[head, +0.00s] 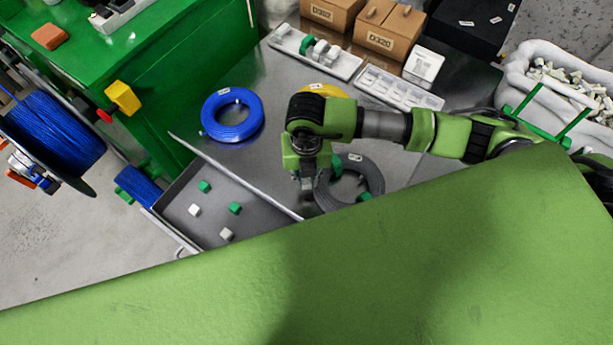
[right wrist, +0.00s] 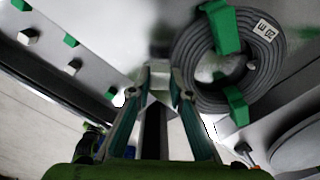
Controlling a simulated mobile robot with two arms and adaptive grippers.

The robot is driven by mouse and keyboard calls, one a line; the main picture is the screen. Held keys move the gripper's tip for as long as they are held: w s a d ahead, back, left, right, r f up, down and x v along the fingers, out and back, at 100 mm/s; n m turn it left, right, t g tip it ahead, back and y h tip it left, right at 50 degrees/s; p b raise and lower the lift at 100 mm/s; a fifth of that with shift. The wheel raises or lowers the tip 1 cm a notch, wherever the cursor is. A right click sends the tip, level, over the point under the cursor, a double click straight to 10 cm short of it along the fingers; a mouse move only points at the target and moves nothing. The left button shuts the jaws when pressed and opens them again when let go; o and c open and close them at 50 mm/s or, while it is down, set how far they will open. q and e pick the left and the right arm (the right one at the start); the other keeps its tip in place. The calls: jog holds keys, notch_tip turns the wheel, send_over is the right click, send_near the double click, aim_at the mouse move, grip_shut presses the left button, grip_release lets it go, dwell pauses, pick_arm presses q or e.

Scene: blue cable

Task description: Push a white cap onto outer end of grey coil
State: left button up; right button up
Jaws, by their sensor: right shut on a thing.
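The grey coil (head: 372,176) lies flat on the metal table, partly behind my right gripper (head: 308,172). It also shows in the right wrist view (right wrist: 188,58), with a white label and green clips (right wrist: 222,30) around it. In that view my right gripper (right wrist: 160,84) is shut on a small pale piece, which looks like a white cap (right wrist: 160,70), just left of the coil and apart from it in the picture. The fingers hide part of the piece. The coil's outer end is hard to make out. My left gripper is out of view.
A grey tray (head: 176,196) at the table's front left holds loose white caps (head: 195,210) and green caps (head: 235,208). A blue coil (head: 232,116) lies left of my right arm, and a yellow coil (head: 326,90) behind it. White trays and brown boxes (head: 392,30) stand at the back.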

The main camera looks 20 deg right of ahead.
jog(key=shift+f+b, duration=0.7)
jog(key=shift+b, duration=0.2)
dwell(1.6)
jog(key=shift+r, duration=0.2)
jog(key=shift+r+p, duration=0.4)
jog(key=shift+p, duration=0.05)
jog(key=shift+r, duration=0.15)
dwell(0.4)
jog(key=shift+f+b, duration=0.8)
jog(key=shift+b, duration=0.1)
dwell(1.6)
jog(key=shift+r, duration=0.2)
jog(key=shift+r+p, duration=0.45)
jog(key=shift+p, duration=0.05)
jog(key=shift+f+b, duration=0.3)
jog(key=shift+f, duration=0.05)
dwell(0.8)
